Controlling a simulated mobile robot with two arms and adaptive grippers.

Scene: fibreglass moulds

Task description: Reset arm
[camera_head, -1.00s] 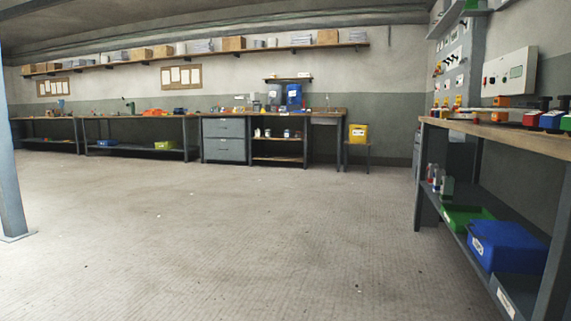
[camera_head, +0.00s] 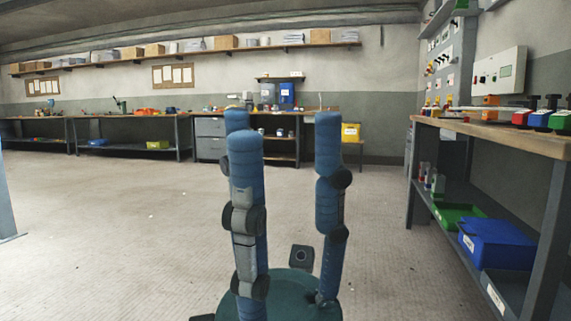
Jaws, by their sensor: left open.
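My left gripper (camera_head: 285,130) stands upright in the middle of the head view, with its blue jointed fingers pointing up from a teal palm at the bottom edge. The fingers are spread apart with nothing between them, so it is open and empty. It is in front of bare floor and hides part of the far workbench. My right gripper is not in view.
A workbench (camera_head: 500,138) stands close on the right, with a green tray (camera_head: 455,214) and a blue box (camera_head: 497,243) on its lower shelf. The floor (camera_head: 120,230) is clear on the left.

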